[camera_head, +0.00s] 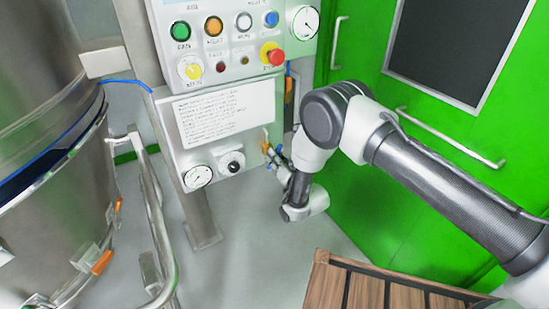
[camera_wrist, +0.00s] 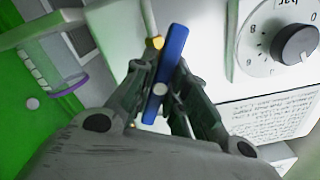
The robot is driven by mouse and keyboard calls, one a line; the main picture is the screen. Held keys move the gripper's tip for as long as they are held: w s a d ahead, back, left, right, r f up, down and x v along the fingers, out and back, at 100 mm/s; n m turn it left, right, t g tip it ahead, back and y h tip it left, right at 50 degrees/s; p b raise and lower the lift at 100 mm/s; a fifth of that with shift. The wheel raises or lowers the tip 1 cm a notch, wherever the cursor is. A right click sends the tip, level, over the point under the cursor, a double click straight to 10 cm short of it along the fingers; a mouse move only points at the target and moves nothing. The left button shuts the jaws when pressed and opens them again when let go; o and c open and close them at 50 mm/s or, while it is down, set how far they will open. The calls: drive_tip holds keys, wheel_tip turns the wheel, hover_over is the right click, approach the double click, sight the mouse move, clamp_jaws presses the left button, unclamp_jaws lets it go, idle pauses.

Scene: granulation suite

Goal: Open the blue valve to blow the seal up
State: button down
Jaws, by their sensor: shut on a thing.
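The blue valve handle (camera_wrist: 171,50) is a flat lever in the middle of the wrist view, with a pale round spot on it. It lies between the two fingers of my gripper (camera_wrist: 161,72), which is shut on it. A brass fitting (camera_wrist: 157,42) on a thin pipe shows just beyond the handle. In the head view my gripper (camera_head: 272,157) reaches the right side of the panel's lower box, by small brass fittings. The handle is mostly hidden there by my gripper and wrist.
The control panel (camera_head: 225,109) carries buttons, a red emergency stop (camera_head: 272,54), a gauge (camera_head: 198,177) and a black knob (camera_head: 232,163). The knob also shows close by in the wrist view (camera_wrist: 296,44). A steel vessel (camera_head: 45,190) stands left, green doors (camera_head: 365,110) right, a slatted wooden surface (camera_head: 345,290) in front.

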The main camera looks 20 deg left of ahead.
drive_tip(key=n, duration=0.5)
drive_tip(key=shift+f+n, duration=0.1)
drive_tip(key=shift+n, duration=0.3)
idle(0.4)
drive_tip(key=c, duration=1.4)
unclamp_jaws()
drive_tip(key=shift+o, duration=0.2)
drive_tip(key=shift+d, duration=0.1)
drive_tip(key=v, duration=1.2)
